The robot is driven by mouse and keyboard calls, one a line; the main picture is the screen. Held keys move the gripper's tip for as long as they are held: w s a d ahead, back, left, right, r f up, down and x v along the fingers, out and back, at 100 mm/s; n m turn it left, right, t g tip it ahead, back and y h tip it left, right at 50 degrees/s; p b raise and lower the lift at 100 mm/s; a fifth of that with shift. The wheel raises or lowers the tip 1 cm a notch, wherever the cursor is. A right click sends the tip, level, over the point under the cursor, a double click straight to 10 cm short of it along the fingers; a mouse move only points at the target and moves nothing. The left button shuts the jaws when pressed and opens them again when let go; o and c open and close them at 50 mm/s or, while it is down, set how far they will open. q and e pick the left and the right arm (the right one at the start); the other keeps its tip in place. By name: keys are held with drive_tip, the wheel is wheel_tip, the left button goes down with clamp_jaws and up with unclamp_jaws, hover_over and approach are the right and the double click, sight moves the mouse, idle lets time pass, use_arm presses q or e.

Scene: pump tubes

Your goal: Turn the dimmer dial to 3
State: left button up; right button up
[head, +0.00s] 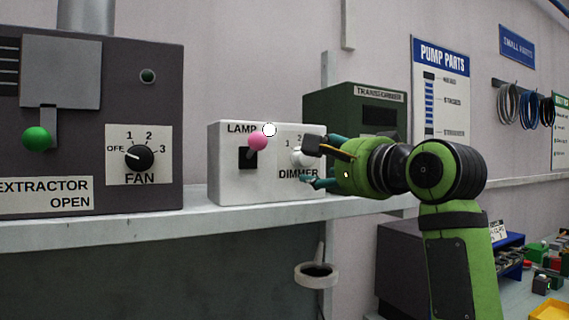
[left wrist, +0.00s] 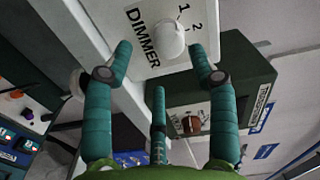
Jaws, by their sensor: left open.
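The white dimmer dial (head: 297,157) is on the front of the white lamp box (head: 240,182), above the word DIMMER. In the left wrist view the round dial (left wrist: 172,40) shows near the top middle, with the numbers 1 and 2 beside it. I cannot tell where its pointer stands, and the 3 is hidden. My left gripper (head: 309,164) is open in front of the dial. In the wrist view its teal fingers (left wrist: 161,58) are spread, with two on either side of the dial and the third below. I see no clear contact. My right gripper is not in view.
On the box's left are a pink-knobbed lamp lever (head: 257,141) and a white ball (head: 269,130). The dark extractor unit (head: 80,90) with a fan dial (head: 139,157) stands left. A green transformer box (head: 335,105) stands close behind right. A shelf edge (head: 120,230) runs below.

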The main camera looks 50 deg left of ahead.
sight(308, 158)
use_arm(q)
drive_tip(key=shift+a+r, duration=0.2)
drive_tip(key=shift+d+r+p, duration=0.15)
drive_tip(key=shift+r+p, duration=0.1)
drive_tip(key=shift+p, duration=0.1)
drive_tip(key=p+x, duration=0.3)
drive_tip(key=x, duration=0.2)
drive_tip(key=shift+d+r, duration=0.1)
drive_tip(key=c, duration=1.1)
drive_tip(key=shift+c, duration=0.2)
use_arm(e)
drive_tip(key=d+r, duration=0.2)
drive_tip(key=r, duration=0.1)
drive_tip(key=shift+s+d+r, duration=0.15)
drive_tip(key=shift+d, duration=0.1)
